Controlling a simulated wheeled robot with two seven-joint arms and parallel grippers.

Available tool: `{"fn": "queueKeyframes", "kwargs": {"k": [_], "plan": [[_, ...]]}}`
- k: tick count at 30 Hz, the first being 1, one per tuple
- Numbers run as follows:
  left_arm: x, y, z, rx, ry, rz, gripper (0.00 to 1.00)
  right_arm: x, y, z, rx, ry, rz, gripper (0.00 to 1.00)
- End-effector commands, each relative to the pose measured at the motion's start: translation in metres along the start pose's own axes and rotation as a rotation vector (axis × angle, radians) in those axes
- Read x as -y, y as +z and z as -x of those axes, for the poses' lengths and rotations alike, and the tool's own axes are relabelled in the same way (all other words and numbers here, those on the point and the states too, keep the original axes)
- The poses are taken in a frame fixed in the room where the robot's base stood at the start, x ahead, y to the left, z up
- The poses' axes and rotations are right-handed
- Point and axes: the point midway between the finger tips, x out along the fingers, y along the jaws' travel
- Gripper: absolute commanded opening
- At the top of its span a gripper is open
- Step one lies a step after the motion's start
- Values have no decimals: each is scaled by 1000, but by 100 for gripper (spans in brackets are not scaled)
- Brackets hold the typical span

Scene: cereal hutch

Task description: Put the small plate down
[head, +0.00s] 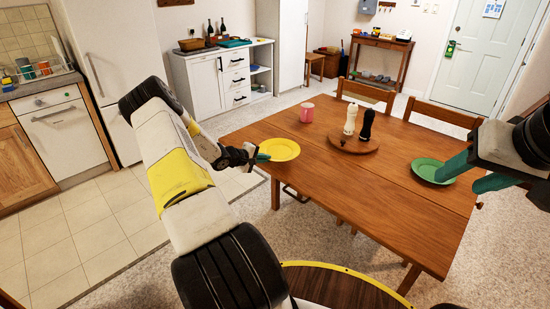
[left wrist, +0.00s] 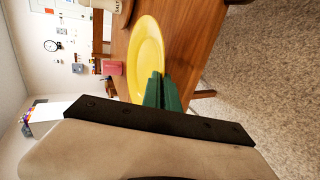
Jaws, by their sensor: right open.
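A yellow plate (head: 280,149) is at the near left edge of the wooden table (head: 330,180); it also shows in the left wrist view (left wrist: 147,55). My left gripper (head: 262,158) has its green fingers close together on the plate's near rim, also in the left wrist view (left wrist: 161,92). The plate looks level; I cannot tell whether it touches the table or is just above it. A green plate (head: 428,172) is at the table's right side. My right gripper (head: 474,174) is open beside it, one finger overlapping the plate in view.
A pink mug (head: 306,113) stands behind the yellow plate. A round wooden board (head: 362,146) holds a white mill (head: 350,120) and a black mill (head: 366,125). Chairs (head: 366,92) stand at the far side. The table's front middle is clear.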

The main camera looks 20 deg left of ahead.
Motion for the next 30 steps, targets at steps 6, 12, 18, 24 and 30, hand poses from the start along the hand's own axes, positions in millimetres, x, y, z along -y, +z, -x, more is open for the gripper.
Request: {"fn": "queueKeyframes", "kwargs": {"k": [6, 12, 18, 24, 30], "plan": [[11, -8, 20, 0, 3, -3, 0, 0, 0, 0, 0, 0, 0, 51], [23, -12, 29, 2, 2, 0, 0, 0, 0, 0, 0, 0, 0, 51], [49, -12, 14, 2, 3, -1, 0, 0, 0, 0, 0, 0, 0, 51], [50, -13, 14, 1, 3, -3, 0, 0, 0, 0, 0, 0, 0, 51], [52, -12, 13, 1, 1, -2, 15, 0, 0, 0, 0, 0, 0, 51]]}}
